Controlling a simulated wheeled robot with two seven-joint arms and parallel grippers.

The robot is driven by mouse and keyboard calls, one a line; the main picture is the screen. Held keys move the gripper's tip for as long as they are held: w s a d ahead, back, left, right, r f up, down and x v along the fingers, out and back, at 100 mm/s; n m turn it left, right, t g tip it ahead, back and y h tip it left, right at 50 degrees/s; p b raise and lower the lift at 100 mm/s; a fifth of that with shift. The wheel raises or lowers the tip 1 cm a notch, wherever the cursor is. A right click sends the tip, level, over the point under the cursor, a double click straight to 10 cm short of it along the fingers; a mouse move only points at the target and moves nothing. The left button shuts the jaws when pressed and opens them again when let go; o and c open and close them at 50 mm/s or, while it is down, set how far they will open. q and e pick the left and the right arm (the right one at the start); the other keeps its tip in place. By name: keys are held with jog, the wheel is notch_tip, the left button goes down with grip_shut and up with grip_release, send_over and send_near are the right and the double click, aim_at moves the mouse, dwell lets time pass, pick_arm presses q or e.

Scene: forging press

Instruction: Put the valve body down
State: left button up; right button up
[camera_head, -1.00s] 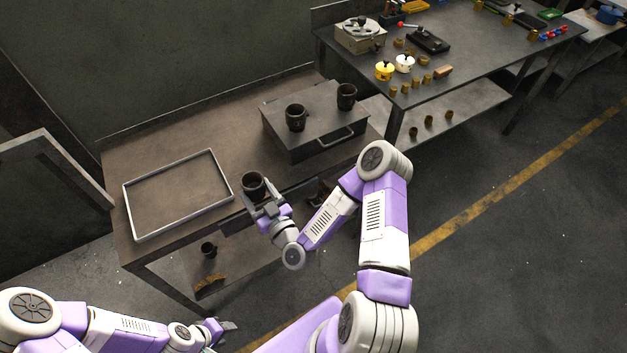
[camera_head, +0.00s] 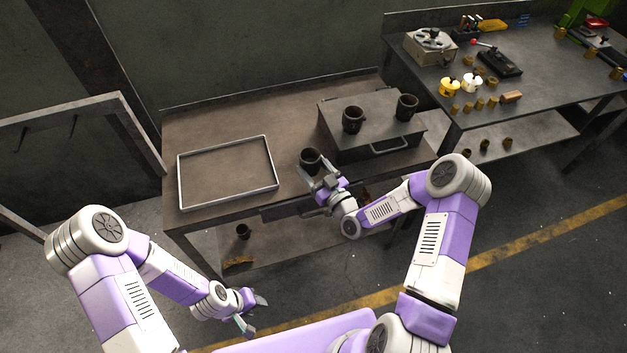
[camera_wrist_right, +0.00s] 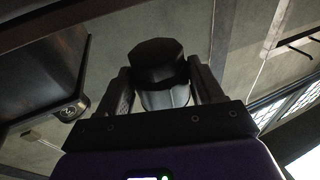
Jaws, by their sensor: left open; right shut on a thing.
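A dark, cup-shaped valve body (camera_head: 310,159) is held upright by my right gripper (camera_head: 319,175), near the front edge of the workbench, to the right of the tray. In the right wrist view the dark valve body (camera_wrist_right: 158,70) sits between the two fingers of the right gripper (camera_wrist_right: 158,88), which are shut on it. Whether its base touches the bench is hard to tell. A shallow, light-rimmed tray (camera_head: 228,195) lies on the bench to the left and is empty. My left gripper (camera_head: 256,309) is open and empty, low in front of the bench.
A dark box (camera_head: 357,139) with a handle stands on the bench to the right, with two similar dark cups (camera_head: 353,119) (camera_head: 406,107) on top. A second table (camera_head: 470,75) carries small brass parts and tools. Bare bench top surrounds the tray.

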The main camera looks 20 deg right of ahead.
aim_at(314, 178)
notch_tip(314, 178, down, 4)
jog(key=shift+s+f+b, duration=0.1)
jog(key=shift+s+b, duration=0.05)
jog(key=shift+b, duration=1)
jog(key=shift+s+f, duration=0.1)
jog(key=shift+s, duration=0.15)
jog(key=shift+w+f, duration=0.2)
jog(key=shift+w, duration=0.3)
jog(key=o, duration=0.8)
jog(key=shift+s, duration=0.1)
jog(key=shift+o, duration=1.3)
jog(key=shift+s+r, duration=0.1)
jog(key=shift+o, duration=0.3)
jog(key=v, duration=1.2)
jog(key=shift+p, duration=0.35)
jog(key=shift+a, duration=0.1)
